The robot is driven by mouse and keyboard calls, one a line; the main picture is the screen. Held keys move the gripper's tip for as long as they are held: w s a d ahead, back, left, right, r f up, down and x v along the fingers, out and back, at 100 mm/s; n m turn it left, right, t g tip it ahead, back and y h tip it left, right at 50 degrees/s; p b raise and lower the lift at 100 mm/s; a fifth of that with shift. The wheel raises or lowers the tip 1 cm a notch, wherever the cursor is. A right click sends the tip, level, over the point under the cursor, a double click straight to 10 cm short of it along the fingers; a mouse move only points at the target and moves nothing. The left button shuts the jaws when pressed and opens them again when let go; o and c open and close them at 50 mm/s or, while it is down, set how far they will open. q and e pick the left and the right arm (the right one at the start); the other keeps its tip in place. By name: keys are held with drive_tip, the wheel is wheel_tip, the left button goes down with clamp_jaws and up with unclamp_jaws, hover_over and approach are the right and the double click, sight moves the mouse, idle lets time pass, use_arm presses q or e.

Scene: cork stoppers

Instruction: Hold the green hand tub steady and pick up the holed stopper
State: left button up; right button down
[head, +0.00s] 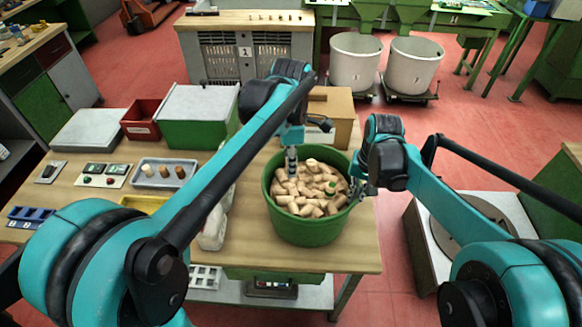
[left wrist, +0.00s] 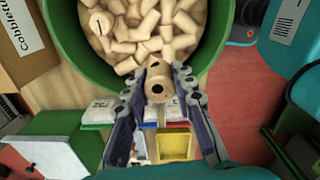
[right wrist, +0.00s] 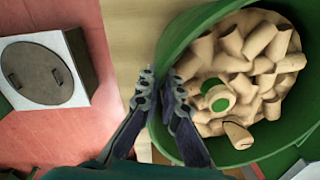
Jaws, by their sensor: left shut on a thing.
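The green hand tub (head: 305,232) stands on the wooden table, filled with pale cork stoppers. My left gripper (head: 291,160) is above the tub's left part. In the left wrist view the left gripper (left wrist: 157,84) is shut on the holed stopper (left wrist: 158,74), a tan cork with dark holes, held near the tub's rim (left wrist: 100,72). My right gripper (head: 360,188) is at the tub's right rim. In the right wrist view the right gripper (right wrist: 160,82) has its fingertips close together on either side of the tub wall (right wrist: 172,42).
A green-ringed stopper (right wrist: 217,97) and a dark-marked stopper (right wrist: 236,135) lie among the corks. A cardboard box (head: 338,106) stands behind the tub. A grey tray (head: 163,183) with a few stoppers and a yellow tray (head: 143,203) lie to the left.

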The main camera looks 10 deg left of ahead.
drive_tip(key=c, duration=1.6)
unclamp_jaws()
drive_tip(key=shift+c, duration=0.2)
wheel_tip(320, 180, up, 12)
drive_tip(key=shift+d, duration=0.4)
